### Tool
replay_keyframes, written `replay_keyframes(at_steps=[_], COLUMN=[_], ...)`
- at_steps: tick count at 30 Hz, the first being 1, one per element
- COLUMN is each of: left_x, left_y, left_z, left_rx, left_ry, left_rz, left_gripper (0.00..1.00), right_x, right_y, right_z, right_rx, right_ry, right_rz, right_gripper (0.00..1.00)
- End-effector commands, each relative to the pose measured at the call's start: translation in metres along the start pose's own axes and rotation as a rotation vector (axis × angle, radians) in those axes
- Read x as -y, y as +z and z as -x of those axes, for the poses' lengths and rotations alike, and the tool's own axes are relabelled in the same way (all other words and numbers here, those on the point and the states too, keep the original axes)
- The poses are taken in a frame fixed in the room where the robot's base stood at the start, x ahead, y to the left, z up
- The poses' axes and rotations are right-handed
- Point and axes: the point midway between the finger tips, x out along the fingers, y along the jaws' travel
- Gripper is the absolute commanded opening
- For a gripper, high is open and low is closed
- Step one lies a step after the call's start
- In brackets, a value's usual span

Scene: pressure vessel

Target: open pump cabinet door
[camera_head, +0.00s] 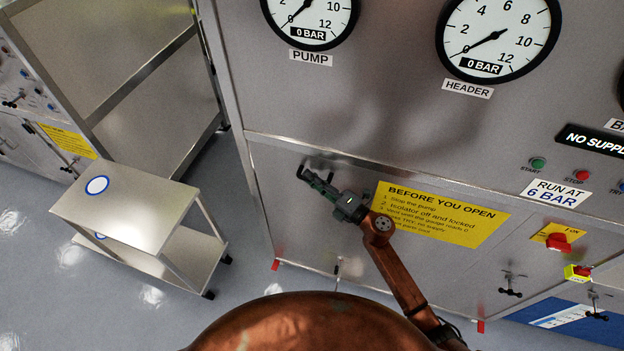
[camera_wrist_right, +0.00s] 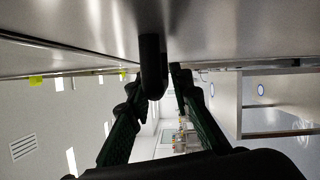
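The pump cabinet door (camera_head: 282,215) is a grey metal panel below the gauges, with a yellow "Before you open" sign (camera_head: 440,213). It looks flush with its frame. My right gripper (camera_head: 310,176) is at the door's upper left, just left of the sign. In the right wrist view a dark door handle (camera_wrist_right: 152,65) sticks down from the metal surface between the two fingertips of my right gripper (camera_wrist_right: 160,82). The fingers are apart, the left one close to the handle, with a gap on the right; contact is unclear. My left gripper is not in view.
A metal trolley (camera_head: 125,213) stands on the floor left of the door. Floor between them is clear. Pump (camera_head: 309,20) and header (camera_head: 498,38) gauges read about 0. A red switch (camera_head: 558,242) and valve handles (camera_head: 510,291) sit at the right.

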Motion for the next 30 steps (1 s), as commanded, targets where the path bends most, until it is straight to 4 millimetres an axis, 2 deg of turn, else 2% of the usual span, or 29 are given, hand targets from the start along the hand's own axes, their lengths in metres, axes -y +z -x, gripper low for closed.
replay_keyframes(at_steps=[8,24,30], left_x=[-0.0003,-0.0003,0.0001], left_y=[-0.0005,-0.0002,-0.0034], left_z=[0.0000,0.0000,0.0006], left_rx=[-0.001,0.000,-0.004], left_ry=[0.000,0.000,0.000], left_rz=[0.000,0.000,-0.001], left_gripper=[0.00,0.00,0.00], right_x=[0.0001,0.0005,0.0001], right_y=[0.0000,-0.0001,-0.0047], right_z=[0.0002,0.0006,0.0077], right_rx=[0.000,0.000,-0.014], right_ry=[0.000,-0.001,0.000], right_rz=[0.000,0.000,-0.002], right_gripper=[0.00,0.00,0.00])
